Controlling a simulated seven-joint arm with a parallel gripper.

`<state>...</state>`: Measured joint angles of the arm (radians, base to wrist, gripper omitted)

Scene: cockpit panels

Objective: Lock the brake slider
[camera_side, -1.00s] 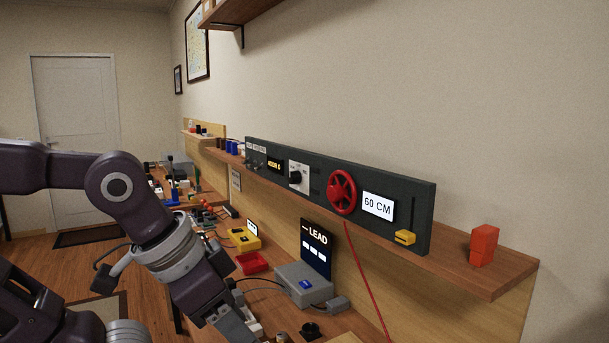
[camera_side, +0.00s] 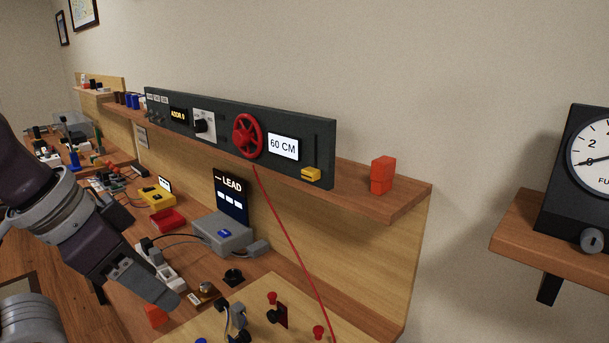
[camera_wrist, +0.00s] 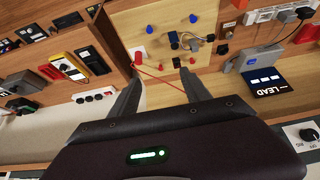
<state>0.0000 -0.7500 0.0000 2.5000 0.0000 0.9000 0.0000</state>
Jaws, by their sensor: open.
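The brake slider seems to be the yellow handle (camera_side: 312,174) at the bottom of a vertical slot at the right end of the dark panel (camera_side: 325,135). My gripper (camera_side: 165,298) is low over the bench, left of and well below the panel, apart from the slider. In the wrist view its two fingers (camera_wrist: 162,92) are spread with nothing between them. I cannot make out the slider in the wrist view.
A red handwheel (camera_side: 248,136) sits on the panel. An orange block (camera_side: 382,175) stands on the shelf to its right. Below are a grey box (camera_side: 222,234), the "LEAD" screen (camera_side: 231,196), a red cable (camera_side: 290,240) and a board with red knobs (camera_side: 255,290). A gauge (camera_side: 590,160) stands far right.

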